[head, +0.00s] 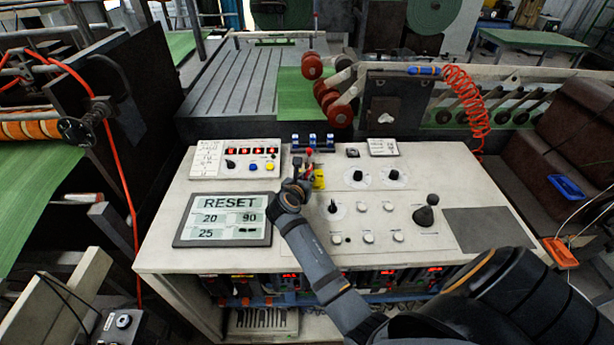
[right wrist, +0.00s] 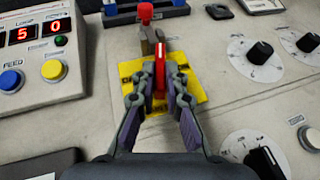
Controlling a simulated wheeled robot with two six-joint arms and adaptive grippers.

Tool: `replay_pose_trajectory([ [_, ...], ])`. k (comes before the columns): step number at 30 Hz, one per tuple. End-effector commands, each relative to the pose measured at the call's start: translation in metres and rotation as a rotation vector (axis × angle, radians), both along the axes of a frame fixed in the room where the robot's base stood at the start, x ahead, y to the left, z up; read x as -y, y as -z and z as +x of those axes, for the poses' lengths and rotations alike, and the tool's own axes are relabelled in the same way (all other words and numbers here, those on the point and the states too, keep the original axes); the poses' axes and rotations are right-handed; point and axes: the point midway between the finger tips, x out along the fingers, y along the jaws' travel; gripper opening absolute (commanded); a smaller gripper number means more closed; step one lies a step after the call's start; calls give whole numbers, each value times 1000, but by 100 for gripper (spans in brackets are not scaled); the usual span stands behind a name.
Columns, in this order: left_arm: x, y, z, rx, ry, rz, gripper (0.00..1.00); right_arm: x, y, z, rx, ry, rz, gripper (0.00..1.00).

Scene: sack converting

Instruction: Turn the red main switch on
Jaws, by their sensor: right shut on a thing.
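The red main switch (right wrist: 161,68) has a red handle on a yellow plate (right wrist: 196,84) on the console top. In the right wrist view the handle lies nearly straight up the picture, between my fingers. In the head view the yellow plate (head: 319,180) shows just right of my gripper, which hides much of the switch. My right gripper (right wrist: 160,82) is shut on the red handle, a finger on each side. It also shows in the head view (head: 305,181). My left gripper is in neither view.
A RESET display (head: 227,218) stands left of the switch. A button box (head: 236,159) is behind it. Black dials (head: 358,175) and a joystick (head: 425,214) are to the right. A red-knobbed lever (right wrist: 145,13) stands close behind the switch.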

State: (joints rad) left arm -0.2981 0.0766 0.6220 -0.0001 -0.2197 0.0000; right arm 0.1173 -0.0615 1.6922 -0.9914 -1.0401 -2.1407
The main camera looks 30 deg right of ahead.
Motion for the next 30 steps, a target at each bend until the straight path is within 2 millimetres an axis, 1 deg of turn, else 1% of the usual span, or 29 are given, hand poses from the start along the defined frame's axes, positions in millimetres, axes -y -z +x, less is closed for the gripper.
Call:
replay_pose_trajectory([
  [1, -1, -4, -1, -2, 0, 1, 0, -1, -2, 2, -1, 30, 2, 0],
  [7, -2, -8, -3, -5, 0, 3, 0, -4, -2, 5, -1, 176, 1, 0],
  [18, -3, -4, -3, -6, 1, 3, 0, -5, 0, 10, 1, 409, -1, 0],
  [24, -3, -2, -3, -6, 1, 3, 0, -5, 0, 11, 1, 474, 0, 0],
  [30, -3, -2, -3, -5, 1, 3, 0, -5, 0, 11, 1, 499, 1, 0],
])
